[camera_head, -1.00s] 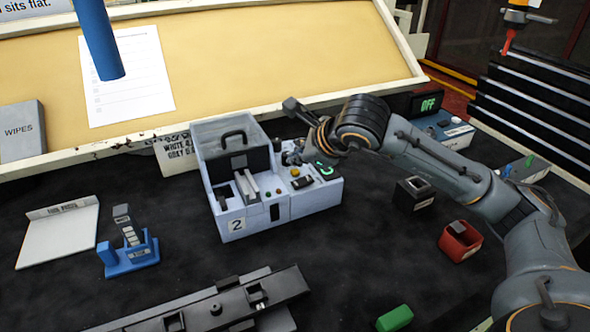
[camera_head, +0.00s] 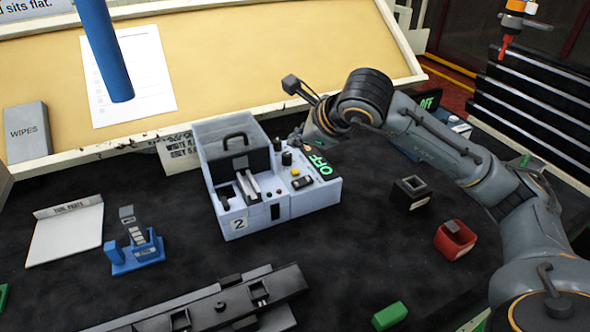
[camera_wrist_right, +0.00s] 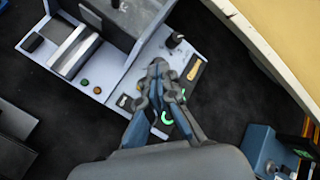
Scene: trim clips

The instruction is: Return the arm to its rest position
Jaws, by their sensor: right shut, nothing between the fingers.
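My right arm comes in from the right in the head view. Its gripper (camera_head: 299,136) is just behind and above the panel of the box marked 2 (camera_head: 238,224), with the fingertips partly hidden by the wrist. In the right wrist view the fingers (camera_wrist_right: 158,70) are shut and empty, seen over the box's control panel (camera_wrist_right: 113,75). My left gripper is not in view.
A black holder (camera_head: 411,203) and a red bin (camera_head: 442,241) stand below my right arm. A green block (camera_head: 390,316), a dark rail fixture (camera_head: 230,301), a blue stand (camera_head: 136,258) and a white tray (camera_head: 68,244) lie on the dark mat. Another OFF unit (camera_head: 461,128) is behind the arm.

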